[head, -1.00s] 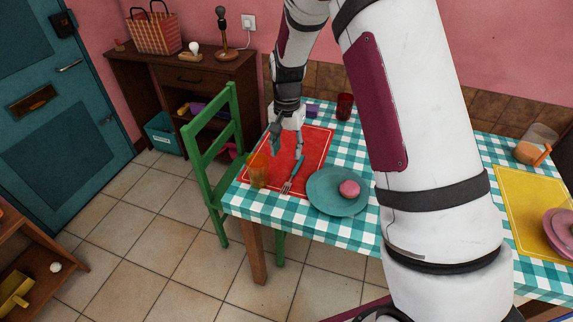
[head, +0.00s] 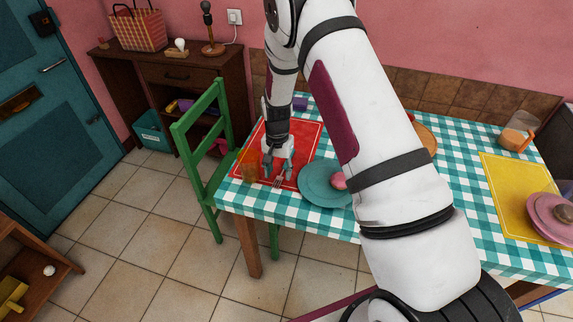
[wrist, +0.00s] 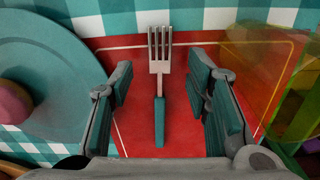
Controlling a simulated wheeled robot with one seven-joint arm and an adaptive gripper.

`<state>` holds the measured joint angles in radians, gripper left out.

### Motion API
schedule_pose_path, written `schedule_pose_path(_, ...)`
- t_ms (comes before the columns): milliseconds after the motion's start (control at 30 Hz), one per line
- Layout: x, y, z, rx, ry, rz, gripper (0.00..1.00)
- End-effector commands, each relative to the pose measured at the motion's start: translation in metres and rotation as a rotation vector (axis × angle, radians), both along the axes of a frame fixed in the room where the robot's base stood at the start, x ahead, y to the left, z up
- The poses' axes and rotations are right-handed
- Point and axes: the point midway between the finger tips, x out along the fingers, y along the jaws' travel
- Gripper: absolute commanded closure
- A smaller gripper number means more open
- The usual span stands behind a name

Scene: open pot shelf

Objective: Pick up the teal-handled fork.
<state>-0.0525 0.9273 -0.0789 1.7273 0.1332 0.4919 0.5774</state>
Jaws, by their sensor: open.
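The teal-handled fork (wrist: 159,85) lies on the red placemat (wrist: 135,135) in the wrist view, its tines toward the top and its teal handle toward my gripper. My gripper (wrist: 160,90) is open, one finger on each side of the fork, with gaps between the fingers and the fork. In the head view my gripper (head: 278,172) is low over the red placemat (head: 308,135). There the fork's tines (head: 278,183) show just in front of the fingers, and the handle is mostly hidden by them.
A teal plate (head: 318,192) with a pink round item (head: 339,181) is close on the fork's right in the head view. An orange cup (head: 249,166) stands on the left. A green chair (head: 205,150) is at the table's left edge. A yellow placemat (head: 520,190) lies far right.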

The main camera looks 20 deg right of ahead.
Motion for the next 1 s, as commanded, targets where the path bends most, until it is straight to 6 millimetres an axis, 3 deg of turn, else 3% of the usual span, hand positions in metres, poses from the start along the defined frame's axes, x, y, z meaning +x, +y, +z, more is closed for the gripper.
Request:
schedule_pose_path(200, 0.000, 0.000, -0.022, 0.001, 0.001, 0.001, 0.56)
schedule_pose_path(867, 0.000, 0.000, -0.026, 0.001, 0.001, 0.001, 0.56)
schedule_pose_path(900, 0.000, 0.000, -0.027, 0.001, 0.001, 0.000, 0.58)
schedule_pose_path(1000, 0.000, 0.000, -0.026, 0.001, 0.001, 0.001, 0.81)
